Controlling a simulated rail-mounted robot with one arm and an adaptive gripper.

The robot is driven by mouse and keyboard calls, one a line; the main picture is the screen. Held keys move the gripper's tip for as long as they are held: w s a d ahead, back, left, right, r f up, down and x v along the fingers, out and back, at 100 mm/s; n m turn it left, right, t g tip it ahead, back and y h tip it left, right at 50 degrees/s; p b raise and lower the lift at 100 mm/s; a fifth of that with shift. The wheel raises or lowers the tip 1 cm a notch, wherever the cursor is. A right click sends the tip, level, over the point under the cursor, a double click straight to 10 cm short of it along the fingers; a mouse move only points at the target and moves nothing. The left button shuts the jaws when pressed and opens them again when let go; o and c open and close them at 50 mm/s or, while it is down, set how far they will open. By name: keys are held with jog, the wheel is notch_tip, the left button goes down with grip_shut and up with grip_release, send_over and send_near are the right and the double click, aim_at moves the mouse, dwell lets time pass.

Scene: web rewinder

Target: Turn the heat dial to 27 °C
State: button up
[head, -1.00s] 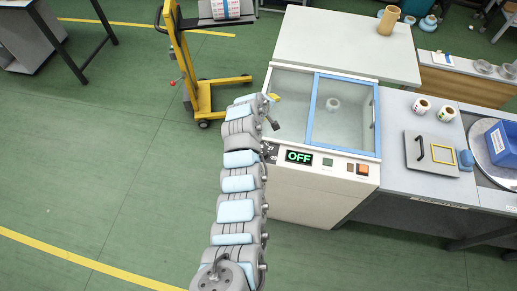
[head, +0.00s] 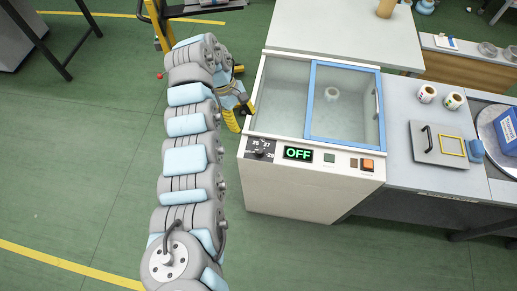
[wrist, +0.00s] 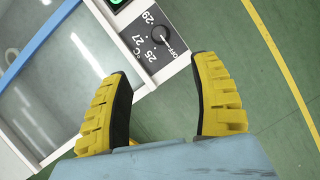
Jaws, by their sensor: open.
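The heat dial (wrist: 162,33) is a round black knob on a dark label plate at the machine's front left corner. Its label reads OFF, 25, 27, 29 and °C in the wrist view. The knob's pointer appears turned toward OFF. In the head view the dial (head: 261,152) sits left of the green display (head: 298,153), which reads OFF. My gripper (wrist: 165,64) is open and empty, its yellow fingers spread apart just short of the dial plate. In the head view my gripper (head: 241,113) hangs left of the machine's edge, apart from the dial.
The white machine (head: 300,193) has a glass top with a blue-framed sliding lid (head: 310,100) and a white roll inside. Open floor lies left; a yellow lift (head: 160,27) stands behind.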

aim_at(259, 150)
jog(key=b+x, duration=0.1)
jog(key=x, duration=1.5)
jog(key=shift+w+d+f, duration=0.1)
jog(key=shift+f, duration=0.15)
grip_shut()
